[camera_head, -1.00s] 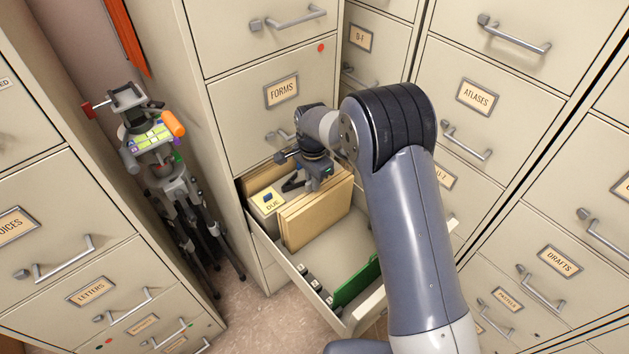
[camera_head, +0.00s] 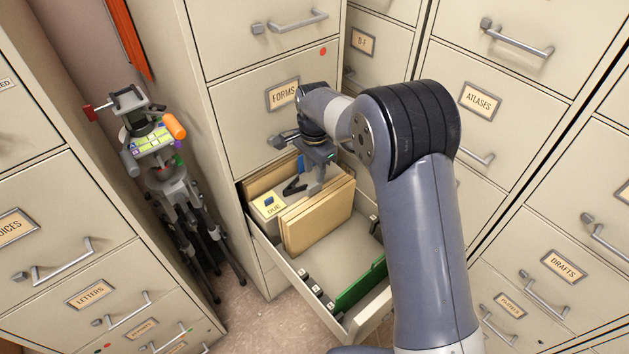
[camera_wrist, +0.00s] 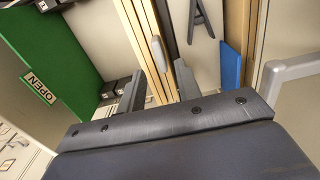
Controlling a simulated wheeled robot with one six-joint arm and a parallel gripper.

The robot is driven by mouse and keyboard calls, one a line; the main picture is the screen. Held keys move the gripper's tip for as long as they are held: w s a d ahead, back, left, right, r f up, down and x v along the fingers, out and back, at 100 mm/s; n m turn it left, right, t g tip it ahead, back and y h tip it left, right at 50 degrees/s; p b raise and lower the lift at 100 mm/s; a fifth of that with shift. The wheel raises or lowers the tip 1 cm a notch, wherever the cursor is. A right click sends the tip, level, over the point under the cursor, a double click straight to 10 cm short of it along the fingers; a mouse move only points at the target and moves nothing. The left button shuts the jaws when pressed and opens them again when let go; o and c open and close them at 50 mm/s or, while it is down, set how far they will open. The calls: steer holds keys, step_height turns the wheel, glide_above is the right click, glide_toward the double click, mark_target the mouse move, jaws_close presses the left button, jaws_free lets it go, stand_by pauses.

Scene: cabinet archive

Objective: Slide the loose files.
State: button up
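The tan files (camera_head: 318,215) stand upright as a leaning bundle in the open drawer (camera_head: 300,262). Their edges also show in the wrist view (camera_wrist: 138,32). My gripper (camera_head: 316,184) is over the back of the bundle, pointing down. In the wrist view its two fingers (camera_wrist: 160,88) are apart, with tan file edges and a small grey rounded piece (camera_wrist: 158,55) seen between or beyond them. I cannot tell whether the fingers touch the files. A cream box marked DUE (camera_head: 268,205) stands left of the bundle.
A black forked piece (camera_head: 294,186) and a blue card (camera_wrist: 231,65) are behind the files. A green divider (camera_head: 360,287), labelled OPEN in the wrist view, stands near the drawer front. Bare drawer floor lies between files and divider. A tripod (camera_head: 180,190) stands left.

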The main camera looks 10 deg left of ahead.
mark_target(316, 185)
steer(key=shift+r, duration=2.35)
steer(key=shift+f, duration=0.1)
step_height(316, 185, down, 10)
steer(key=shift+f+p, duration=0.1)
steer(key=shift+p, duration=0.3)
steer(key=shift+d+f, duration=0.1)
steer(key=shift+f, duration=0.15)
steer(key=shift+s+d, duration=0.15)
steer(key=shift+s, duration=0.1)
steer(key=shift+r, duration=0.1)
